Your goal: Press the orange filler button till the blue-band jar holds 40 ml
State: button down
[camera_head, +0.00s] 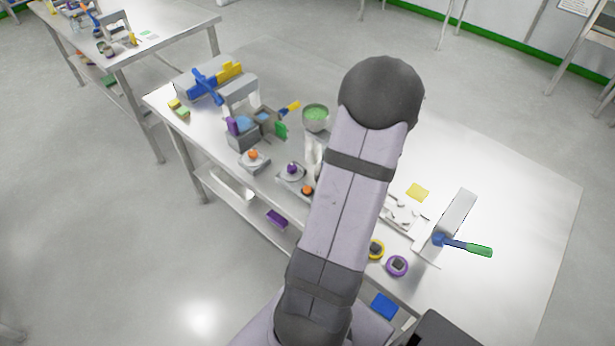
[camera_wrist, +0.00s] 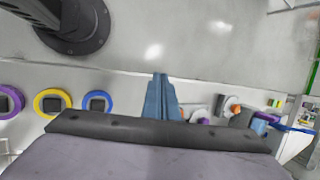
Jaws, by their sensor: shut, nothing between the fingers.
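My gripper (camera_wrist: 160,78) shows in the wrist view with its blue-grey fingers together and empty, pointing over the table's edge. My own arm hides it in the head view. An orange button (camera_head: 307,190) sits just left of my arm, below the green-filled bowl (camera_head: 315,113) of what looks like the filler. Another orange knob (camera_head: 253,155) stands on a pale base farther left. Which one belongs to the filler is unclear. A blue ring (camera_wrist: 85,103) around a dark square shows in the wrist view, left of my gripper. I cannot make out the blue-band jar or its level.
A purple knob (camera_head: 293,168) stands between the orange ones. A yellow ring (camera_head: 376,250) and a purple ring (camera_head: 397,266) lie right of my arm. A green-handled tool (camera_head: 480,250) lies by a grey block (camera_head: 458,212). The table's right side (camera_head: 535,215) is clear.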

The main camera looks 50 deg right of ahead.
jog(key=w+d+r+n+t+h, duration=0.2)
jog(key=w+d+r+n+t, duration=0.2)
jog(key=w+d+r+n, duration=0.2)
jog(key=w+d+n, duration=0.2)
jog(key=w+n, duration=0.1)
jog(key=shift+w+d+t, duration=0.15)
jog(key=shift+w+t, duration=0.15)
jog(key=shift+f, duration=0.2)
jog(key=b, duration=0.4)
send_over(311, 191)
notch_tip(311, 191, down, 7)
jog(key=shift+f, duration=0.1)
jog(key=shift+f+b, duration=0.65)
jog(key=shift+b, duration=0.1)
jog(key=shift+f+b, duration=0.95)
jog(key=shift+b, duration=0.8)
dwell(2.3)
jog(key=shift+r, duration=0.15)
jog(key=shift+r+p, duration=0.3)
jog(key=shift+r, duration=0.5)
